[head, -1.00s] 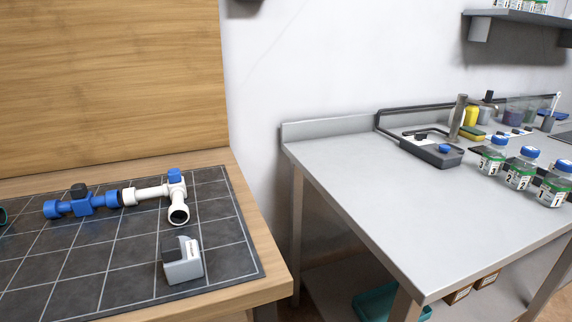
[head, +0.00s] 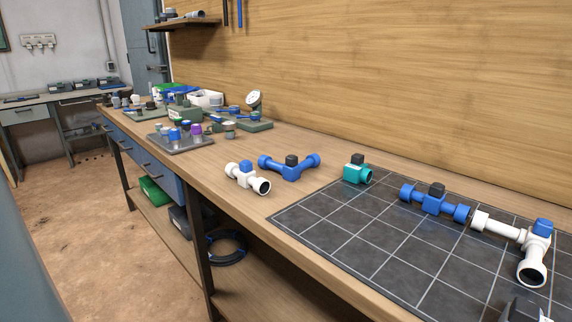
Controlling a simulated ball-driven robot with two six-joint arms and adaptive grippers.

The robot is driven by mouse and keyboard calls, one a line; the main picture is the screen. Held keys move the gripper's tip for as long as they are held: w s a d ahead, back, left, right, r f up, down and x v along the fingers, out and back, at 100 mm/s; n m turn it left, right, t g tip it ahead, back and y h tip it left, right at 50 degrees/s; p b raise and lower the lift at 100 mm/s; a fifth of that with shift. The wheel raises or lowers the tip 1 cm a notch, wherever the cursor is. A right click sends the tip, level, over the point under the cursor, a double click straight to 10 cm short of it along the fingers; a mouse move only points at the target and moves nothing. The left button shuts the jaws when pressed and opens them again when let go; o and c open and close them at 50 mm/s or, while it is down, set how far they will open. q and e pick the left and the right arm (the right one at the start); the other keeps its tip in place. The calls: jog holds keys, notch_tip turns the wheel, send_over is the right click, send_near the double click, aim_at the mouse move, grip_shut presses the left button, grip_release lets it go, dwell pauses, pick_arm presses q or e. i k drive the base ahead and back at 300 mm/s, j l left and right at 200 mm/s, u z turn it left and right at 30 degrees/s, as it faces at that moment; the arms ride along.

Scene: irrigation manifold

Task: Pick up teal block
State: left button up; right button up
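The teal block (head: 357,170) has a dark knob on top and a round opening facing right. It sits upright at the back left edge of the dark gridded mat (head: 345,231) on the wooden bench. A blue valve piece (head: 434,202) stands to its right on the mat, apart from it. Another blue piece with a dark knob (head: 290,168) lies to its left on the bare wood.
A white fitting with a blue cap (head: 248,177) lies left of the mat. A white pipe assembly (head: 528,246) lies on the mat's right. A metal tray (head: 181,139) with small parts stands farther left. A wooden panel (head: 400,75) rises behind the bench.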

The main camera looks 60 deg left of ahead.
aim_at(355, 172)
jog(key=u, duration=1.25)
jog(key=j, duration=0.3)
